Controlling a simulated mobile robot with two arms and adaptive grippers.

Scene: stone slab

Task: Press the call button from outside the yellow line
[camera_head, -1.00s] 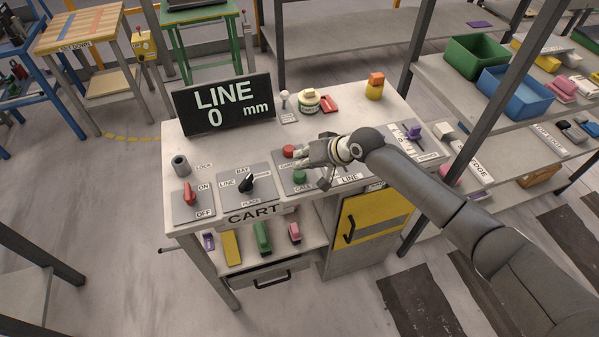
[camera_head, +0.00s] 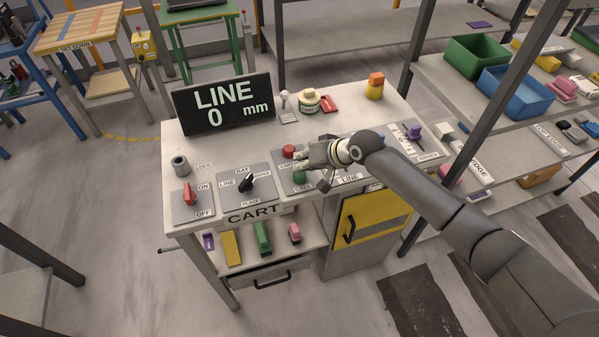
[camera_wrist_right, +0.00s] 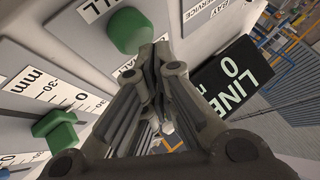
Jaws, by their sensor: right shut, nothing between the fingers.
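The green call button (camera_head: 299,177) sits on the cart's control panel, below a red button (camera_head: 289,151). It shows close up in the right wrist view (camera_wrist_right: 128,31), beside the cut-off lettering of its label. My right gripper (camera_head: 303,160) is shut and empty over the panel, between the red and green buttons in the head view. In the right wrist view its closed fingertips (camera_wrist_right: 156,54) are right beside the green button; I cannot tell whether they touch. A yellow line (camera_head: 130,138) curves on the floor at left. My left gripper is not in view.
A display (camera_head: 226,104) reads LINE 0 mm. A red switch (camera_head: 190,195) and black selector (camera_head: 247,182) stand left of the buttons. Shelves with bins stand right.

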